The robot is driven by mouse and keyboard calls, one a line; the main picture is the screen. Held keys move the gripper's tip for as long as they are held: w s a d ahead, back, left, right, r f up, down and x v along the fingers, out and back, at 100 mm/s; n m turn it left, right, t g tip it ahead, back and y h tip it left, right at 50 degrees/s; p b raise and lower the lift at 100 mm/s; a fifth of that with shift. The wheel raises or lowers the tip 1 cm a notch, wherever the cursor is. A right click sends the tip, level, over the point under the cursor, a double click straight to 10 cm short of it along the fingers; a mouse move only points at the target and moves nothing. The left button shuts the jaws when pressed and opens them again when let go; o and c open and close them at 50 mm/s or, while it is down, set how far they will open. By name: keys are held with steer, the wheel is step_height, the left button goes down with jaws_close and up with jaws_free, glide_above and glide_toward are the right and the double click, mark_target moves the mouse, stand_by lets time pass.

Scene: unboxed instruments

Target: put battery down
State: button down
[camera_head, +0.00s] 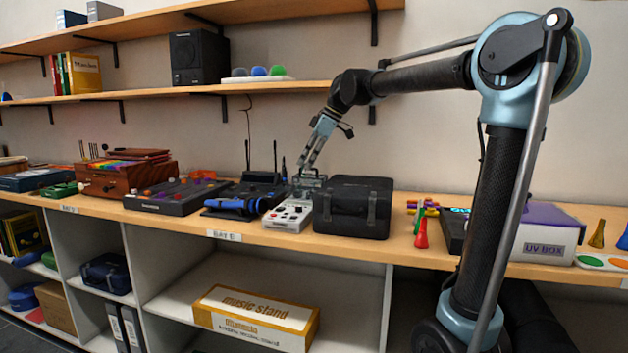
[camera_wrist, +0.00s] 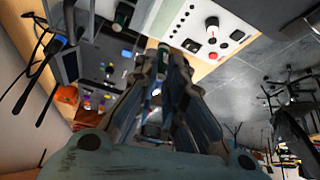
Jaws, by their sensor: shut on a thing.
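My gripper (camera_head: 304,168) hangs low over the shelf top, just behind a white instrument with knobs (camera_head: 288,217) and left of a black case. In the wrist view my gripper (camera_wrist: 163,62) has its fingers close together around a small, dark and pale thing (camera_wrist: 153,116), which I take to be the battery. The fingers hide most of it. It cannot be made out in the head view. The white instrument also shows in the wrist view (camera_wrist: 232,38), with a red button and a black knob.
The black case (camera_head: 352,208) stands close on the right. A dark device with antennas (camera_head: 250,190) and a blue object (camera_head: 237,205) lie to the left. A mixer-like panel (camera_head: 173,196) is farther left. The wooden top (camera_head: 400,237) has some bare room right of the case.

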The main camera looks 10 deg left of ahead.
steer(key=w, duration=0.7)
steer(key=shift+s+d+f, duration=0.1)
steer(key=shift+d+f, duration=0.05)
steer(key=shift+f, duration=1)
steer(key=shift+s+d+f, duration=0.15)
steer(key=shift+f, duration=1.05)
steer(key=shift+s+d+f, duration=0.1)
steer(key=shift+d+f, duration=0.05)
steer(key=shift+f, duration=1)
steer(key=shift+f, duration=0.6)
steer(key=c, duration=1.9)
jaws_free()
steer(key=shift+c, duration=0.2)
steer(key=shift+r, duration=0.1)
steer(key=shift+r, duration=0.3)
steer(key=v, duration=0.8)
